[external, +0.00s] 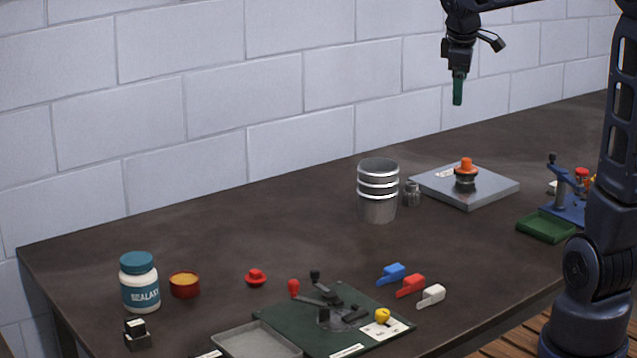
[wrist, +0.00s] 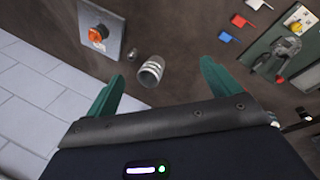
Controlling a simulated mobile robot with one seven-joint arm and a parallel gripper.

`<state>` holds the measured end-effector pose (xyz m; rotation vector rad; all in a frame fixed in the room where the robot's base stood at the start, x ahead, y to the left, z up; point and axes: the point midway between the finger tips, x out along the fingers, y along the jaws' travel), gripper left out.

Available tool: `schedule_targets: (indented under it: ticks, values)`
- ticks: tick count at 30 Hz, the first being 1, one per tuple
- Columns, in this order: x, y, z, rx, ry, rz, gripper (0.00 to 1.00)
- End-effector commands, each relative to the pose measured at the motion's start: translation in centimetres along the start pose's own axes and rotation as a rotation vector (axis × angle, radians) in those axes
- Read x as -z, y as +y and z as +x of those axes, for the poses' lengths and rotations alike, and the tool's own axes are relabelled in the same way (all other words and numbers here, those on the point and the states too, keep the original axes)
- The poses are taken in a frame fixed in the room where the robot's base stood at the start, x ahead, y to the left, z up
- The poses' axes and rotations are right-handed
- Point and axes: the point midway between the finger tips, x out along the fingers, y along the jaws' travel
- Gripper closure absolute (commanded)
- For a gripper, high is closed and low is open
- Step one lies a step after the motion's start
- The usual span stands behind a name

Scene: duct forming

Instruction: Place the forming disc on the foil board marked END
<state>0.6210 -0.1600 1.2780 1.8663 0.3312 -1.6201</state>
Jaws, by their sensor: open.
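An orange-topped piece with a dark round body (external: 465,174), likely the forming disc, stands upright on a flat silver-grey board (external: 487,193) at the back right. The board carries a small white label, too small to read. In the wrist view the orange-topped piece (wrist: 97,34) sits on the board (wrist: 111,49) at the upper left. My gripper (external: 458,103) is high above the table, above the board in the picture and well clear of it. Its green fingers are spread, with nothing between them, in the wrist view (wrist: 160,88).
A ribbed metal cylinder (external: 378,192) and a small grey jar (external: 412,194) stand left of the board. A green crank fixture (external: 290,317), coloured clips (external: 411,285), a red knob (external: 256,277) and a Sealaxy jar (external: 139,285) are nearer. A green tray (external: 546,227) is right.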

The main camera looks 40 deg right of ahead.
Motion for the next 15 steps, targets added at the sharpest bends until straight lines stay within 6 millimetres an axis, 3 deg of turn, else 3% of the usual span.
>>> schedule_targets:
  ticks: [7,15]
  values:
    - [-4.2,-7.0,-2.5,0.002,0.072,0.201,0.11]
    - [-9.1,-14.1,-3.1,0.044,0.156,0.426,0.11]
